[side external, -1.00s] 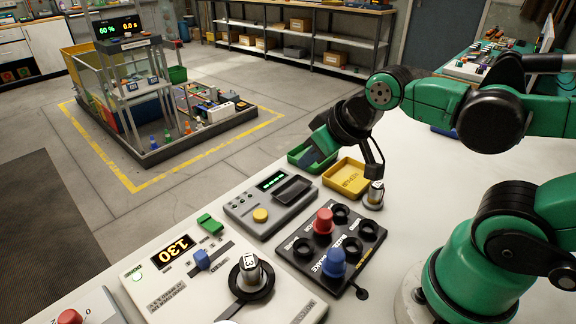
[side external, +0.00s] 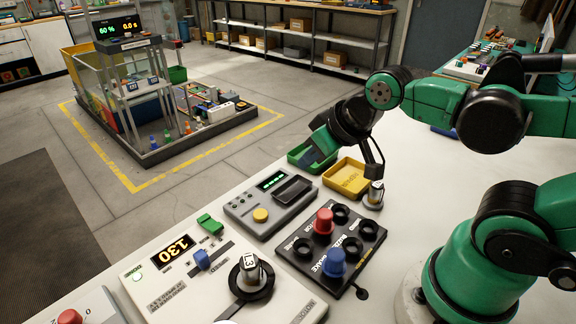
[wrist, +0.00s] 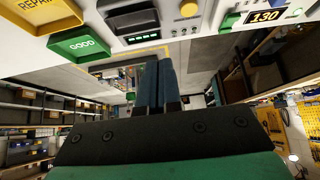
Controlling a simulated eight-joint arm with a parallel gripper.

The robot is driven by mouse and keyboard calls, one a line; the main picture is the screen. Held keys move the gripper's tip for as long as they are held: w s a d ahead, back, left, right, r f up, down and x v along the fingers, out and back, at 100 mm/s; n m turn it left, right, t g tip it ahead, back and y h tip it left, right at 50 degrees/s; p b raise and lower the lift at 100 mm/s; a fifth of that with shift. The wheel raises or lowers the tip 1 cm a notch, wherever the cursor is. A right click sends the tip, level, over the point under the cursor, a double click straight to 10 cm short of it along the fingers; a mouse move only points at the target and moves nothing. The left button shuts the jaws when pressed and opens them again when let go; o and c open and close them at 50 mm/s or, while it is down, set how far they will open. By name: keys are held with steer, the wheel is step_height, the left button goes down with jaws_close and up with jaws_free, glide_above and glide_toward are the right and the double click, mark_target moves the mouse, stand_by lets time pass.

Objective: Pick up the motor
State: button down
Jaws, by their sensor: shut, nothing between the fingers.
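A small silver cylinder that looks like a motor (side external: 374,194) stands upright on the white bench, just right of the yellow tray. A second silver motor-like cylinder (side external: 251,270) with a label stands in the round black holder of the tester at the front. My gripper (side external: 307,161) points down and left at the green tray, well away from both cylinders. Its two dark blue fingers lie together, with nothing between them; they also show in the wrist view (wrist: 157,68). The wrist view shows neither cylinder.
The yellow tray (side external: 363,180) and green tray (wrist: 103,45) lie side by side. A black block (side external: 365,252) holds a red cap (side external: 324,221) and a blue cap (side external: 334,262). A grey scale (side external: 240,215) stands left of it.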

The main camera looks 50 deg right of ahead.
stand_by(0.4)
steer(key=shift+c, duration=2.1)
jaws_free()
